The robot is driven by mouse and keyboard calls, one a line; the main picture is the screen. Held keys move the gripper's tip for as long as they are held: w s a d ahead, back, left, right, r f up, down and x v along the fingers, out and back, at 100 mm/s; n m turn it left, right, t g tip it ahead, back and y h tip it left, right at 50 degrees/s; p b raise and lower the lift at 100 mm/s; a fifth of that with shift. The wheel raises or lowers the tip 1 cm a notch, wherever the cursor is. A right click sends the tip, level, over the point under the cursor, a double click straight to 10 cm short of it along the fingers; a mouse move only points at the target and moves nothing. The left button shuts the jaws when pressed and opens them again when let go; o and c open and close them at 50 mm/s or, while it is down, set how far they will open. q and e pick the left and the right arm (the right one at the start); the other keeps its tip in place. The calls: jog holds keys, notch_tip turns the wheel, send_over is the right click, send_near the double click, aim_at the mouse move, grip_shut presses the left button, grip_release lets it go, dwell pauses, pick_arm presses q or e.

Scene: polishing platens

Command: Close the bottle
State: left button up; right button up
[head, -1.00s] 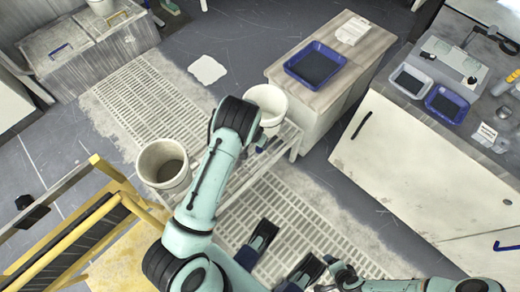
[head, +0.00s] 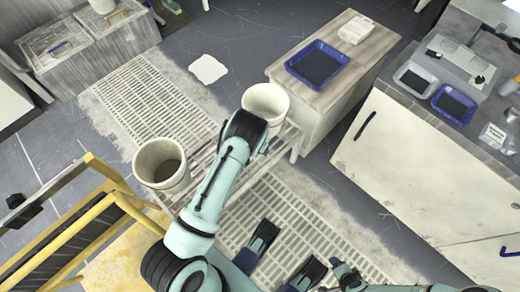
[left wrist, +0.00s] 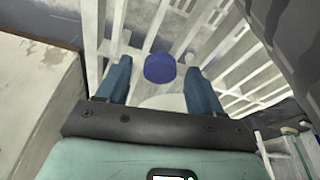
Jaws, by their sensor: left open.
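A round blue cap-like piece (left wrist: 160,67) shows in the left wrist view, between and slightly beyond the fingers of my left gripper (left wrist: 158,70). The gripper is open and its fingers stand apart from the blue piece on both sides. A pale shape lies just below the blue piece. I cannot tell whether it is the bottle or whether the blue piece sits on it. In the head view my left arm hides this spot. My right arm (head: 390,285) is at the bottom edge of the head view.
White slats of a rack lie under the blue piece. Two white buckets (head: 162,165) (head: 266,100) stand by the rack. A bench with a blue tray (head: 317,65) is beyond it. A counter with a grey tray (head: 416,79) and another blue tray (head: 454,103) is at right.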

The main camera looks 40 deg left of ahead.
pick_arm(q)
jog(key=c, duration=1.1)
jog(key=shift+r, duration=0.1)
jog(key=shift+r, duration=0.4)
notch_tip(320, 180, up, 4)
jog(key=shift+r+p, duration=0.1)
jog(key=shift+p, duration=0.7)
notch_tip(320, 180, up, 15)
jog(key=p, duration=0.4)
pick_arm(e)
jog(key=s+a+r+g+y, duration=0.1)
jog(key=s+a+r+g, duration=0.1)
jog(key=s+a+r, duration=0.2)
jog(key=s+r, duration=0.3)
jog(key=s, duration=0.1)
jog(key=shift+a+n+y, duration=0.25)
jog(key=shift+n+y, duration=0.05)
jog(key=shift+r, duration=0.1)
